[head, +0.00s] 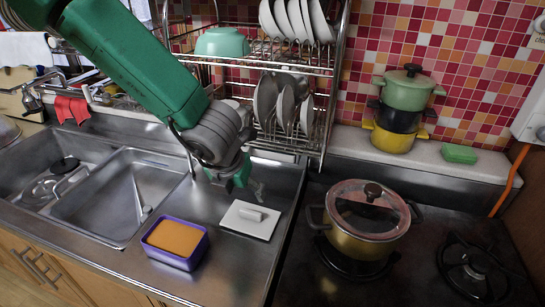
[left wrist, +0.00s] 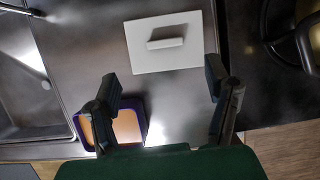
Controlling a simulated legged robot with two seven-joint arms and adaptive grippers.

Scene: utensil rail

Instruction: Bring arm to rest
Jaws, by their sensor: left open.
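My left arm reaches in from the upper left in the head view. Its gripper (head: 236,176) hangs over the steel counter (head: 225,255), above and left of a white lid with a bar handle (head: 250,220). In the left wrist view the left gripper (left wrist: 164,98) has its two fingers wide apart with nothing between them. The white lid (left wrist: 165,55) lies flat beyond the fingertips. A purple tub with orange contents (head: 175,242) stands on the counter; in the left wrist view it is partly behind the left finger (left wrist: 125,128). My right gripper is not in view.
A dish rack (head: 325,110) with plates and a green bowl (head: 222,42) stands close behind my left arm. A double sink (head: 120,205) is at left. A lidded pot (head: 362,225) sits on the stove at right. Stacked pots (head: 400,105) stand on the back ledge.

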